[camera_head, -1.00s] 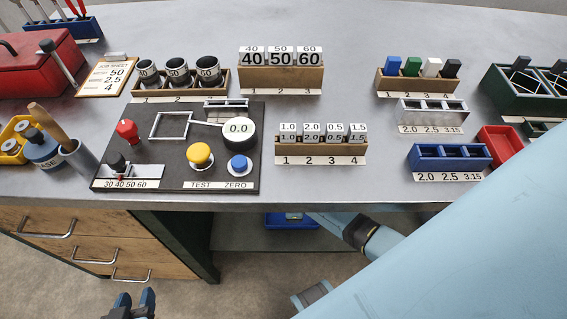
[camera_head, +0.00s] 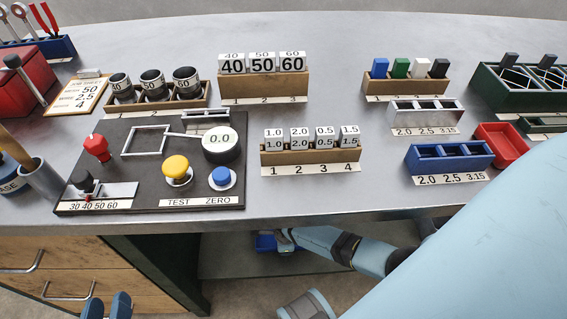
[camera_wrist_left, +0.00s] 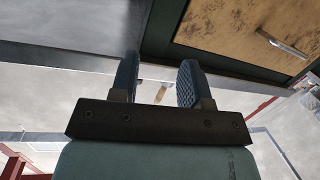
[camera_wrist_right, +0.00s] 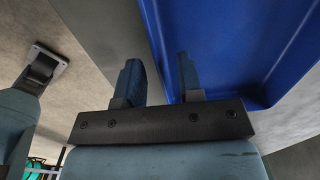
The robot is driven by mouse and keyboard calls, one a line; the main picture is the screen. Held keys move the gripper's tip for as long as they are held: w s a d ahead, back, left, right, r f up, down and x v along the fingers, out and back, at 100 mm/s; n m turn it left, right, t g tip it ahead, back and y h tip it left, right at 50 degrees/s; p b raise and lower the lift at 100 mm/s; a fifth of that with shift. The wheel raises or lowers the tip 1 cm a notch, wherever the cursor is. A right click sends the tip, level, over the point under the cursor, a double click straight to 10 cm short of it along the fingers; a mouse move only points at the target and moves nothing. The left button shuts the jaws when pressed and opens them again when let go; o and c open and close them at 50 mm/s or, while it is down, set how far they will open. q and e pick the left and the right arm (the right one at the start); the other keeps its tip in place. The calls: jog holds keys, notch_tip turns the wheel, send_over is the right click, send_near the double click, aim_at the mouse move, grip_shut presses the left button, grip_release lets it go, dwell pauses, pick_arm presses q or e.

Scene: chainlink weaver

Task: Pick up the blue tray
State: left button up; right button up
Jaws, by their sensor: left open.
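The blue tray (camera_head: 266,243) is below the tabletop in the head view, mostly hidden by the table and my right arm. It fills the upper right of the right wrist view (camera_wrist_right: 235,45), with its raised rim near the fingers. My right gripper (camera_wrist_right: 160,65) is open and close to the tray's edge; the edge passes behind the gap between its fingers in the picture. I cannot tell whether it touches or straddles the rim. My left gripper (camera_head: 106,306) is open and empty at the bottom left, in front of the drawers.
The table (camera_head: 330,200) overhangs the tray. A wooden drawer unit (camera_head: 60,270) stands at lower left. On the tabletop are a black test panel (camera_head: 110,150), number-block racks, a blue three-slot holder (camera_head: 450,156) and a red bin (camera_head: 503,145).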

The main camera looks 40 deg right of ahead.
jog(key=shift+f, duration=0.9)
pick_arm(q)
jog(key=shift+w+d+r+t+h, duration=0.1)
jog(key=shift+d+r+t+h, duration=0.1)
jog(key=shift+r, duration=0.3)
jog(key=shift+w+d+r+t+h, duration=0.1)
jog(key=shift+d+r+t, duration=0.1)
jog(key=shift+r, duration=0.3)
pick_arm(e)
grip_shut()
